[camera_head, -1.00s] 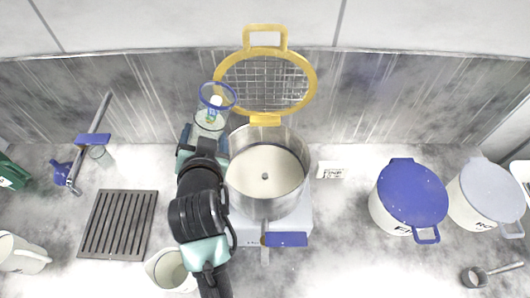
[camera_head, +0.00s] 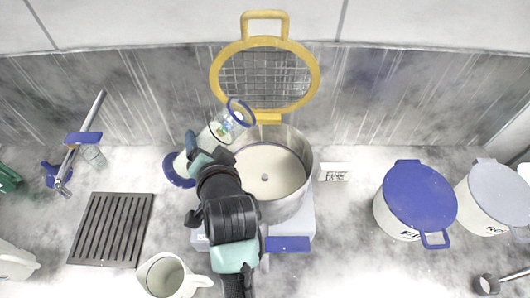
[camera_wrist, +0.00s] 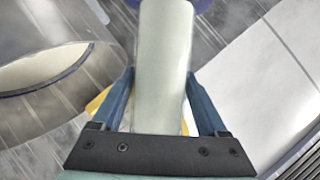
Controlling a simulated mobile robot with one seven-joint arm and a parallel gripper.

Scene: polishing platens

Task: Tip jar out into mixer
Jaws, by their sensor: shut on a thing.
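My gripper (camera_head: 203,158) is shut on the jar (camera_head: 212,134), a tall clear and pale vessel with a blue rim and what looks like a blue base. The jar leans right, its mouth at the left rim of the mixer's steel bowl (camera_head: 296,200). Small green and whitish contents show near its mouth. The bowl is open, with a cream-coloured inside and a central knob. In the wrist view, the pale jar body (camera_wrist: 165,60) lies between the two blue fingers of my gripper (camera_wrist: 160,85). Whether anything is leaving the jar cannot be seen.
The yellow-framed mesh lid (camera_head: 265,118) stands raised behind the bowl. A cream jug (camera_head: 166,275) is at the front, left of my arm. A slatted grey rack (camera_head: 112,230) lies left. Lidded tubs (camera_head: 416,200) stand right. A small label card (camera_head: 333,172) lies right of the bowl.

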